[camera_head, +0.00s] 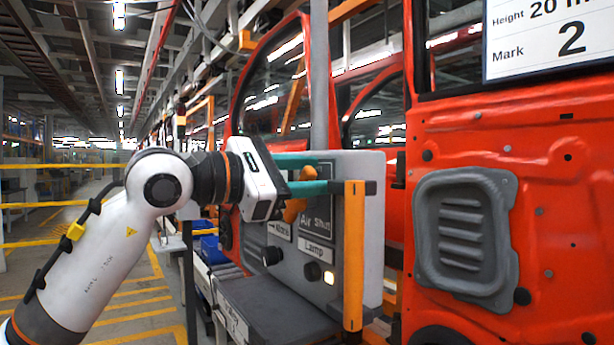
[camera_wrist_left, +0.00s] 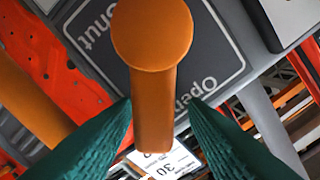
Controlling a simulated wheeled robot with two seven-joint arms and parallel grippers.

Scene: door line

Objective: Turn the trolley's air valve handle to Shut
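The orange air valve handle (camera_head: 294,211) is on the grey panel (camera_head: 345,222) of the trolley, beside a dark plate (camera_head: 318,222) reading "Air" and "Shut". In the left wrist view the handle (camera_wrist_left: 153,85) has a round hub and a straight lever. The plate there shows "Shut" at upper left and "Open" at right, both turned. The lever lies over the plate's edge, nearer the "Open" word. My left gripper (camera_head: 322,174) has its teal fingers apart, one on each side of the lever's end (camera_wrist_left: 160,102). A small gap shows on the right; contact on the left is unclear. My right gripper is out of view.
An orange vertical bar (camera_head: 354,255) stands in front of the panel's right side. Black knobs (camera_head: 272,256) and a lit lamp (camera_head: 329,277) sit below the valve. A grey shelf (camera_head: 275,308) juts out beneath. A red door (camera_head: 555,200) stands close at right.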

